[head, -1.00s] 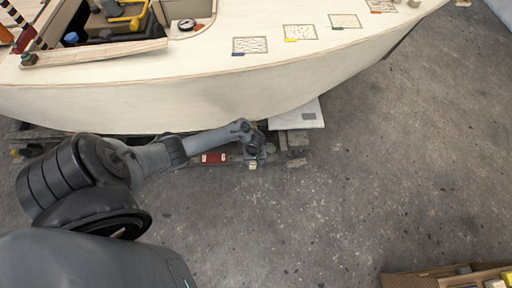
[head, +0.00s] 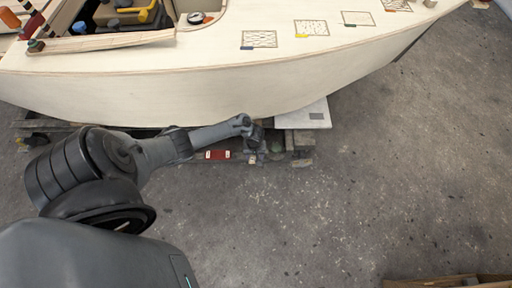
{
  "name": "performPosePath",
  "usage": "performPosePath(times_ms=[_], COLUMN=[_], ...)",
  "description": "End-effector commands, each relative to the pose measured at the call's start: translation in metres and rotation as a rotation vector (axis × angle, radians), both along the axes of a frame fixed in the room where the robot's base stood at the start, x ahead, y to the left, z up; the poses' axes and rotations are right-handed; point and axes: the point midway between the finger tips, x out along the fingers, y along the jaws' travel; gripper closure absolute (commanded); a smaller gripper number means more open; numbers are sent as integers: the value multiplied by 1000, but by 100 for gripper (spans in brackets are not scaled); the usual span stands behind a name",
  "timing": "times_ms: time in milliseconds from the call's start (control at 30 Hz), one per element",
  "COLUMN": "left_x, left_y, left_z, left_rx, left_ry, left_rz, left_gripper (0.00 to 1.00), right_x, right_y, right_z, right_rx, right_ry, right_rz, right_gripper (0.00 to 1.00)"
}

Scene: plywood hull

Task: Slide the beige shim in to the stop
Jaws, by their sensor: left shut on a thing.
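My left gripper (head: 254,159) is low beside the near side of the hull, at the cradle timbers under it. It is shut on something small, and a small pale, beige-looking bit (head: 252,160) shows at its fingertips. This fits the beige shim, but it is too small to be sure. The stop and the slot's inside cannot be made out; the gripper and the hull's overhang hide that area. My right gripper is not in view.
The pale plywood hull (head: 170,97) overhangs the work area. A red block (head: 217,155) lies left of the gripper, wooden blocks (head: 302,162) to the right. A white board (head: 306,115) sticks out behind.

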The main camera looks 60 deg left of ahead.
Motion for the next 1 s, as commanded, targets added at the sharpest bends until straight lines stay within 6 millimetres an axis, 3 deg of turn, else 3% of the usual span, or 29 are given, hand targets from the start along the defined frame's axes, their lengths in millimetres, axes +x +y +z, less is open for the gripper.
performPosePath(times_ms=[400, 1000], left_x=[-1, 0], left_y=[15, 19], left_z=[-14, -17], left_rx=[0, 0], left_ry=[-1, -1], left_rz=[1, 0], left_gripper=[72, 72], right_x=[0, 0], right_y=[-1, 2], right_z=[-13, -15], right_rx=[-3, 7], right_ry=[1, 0], right_rz=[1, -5], right_gripper=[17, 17])
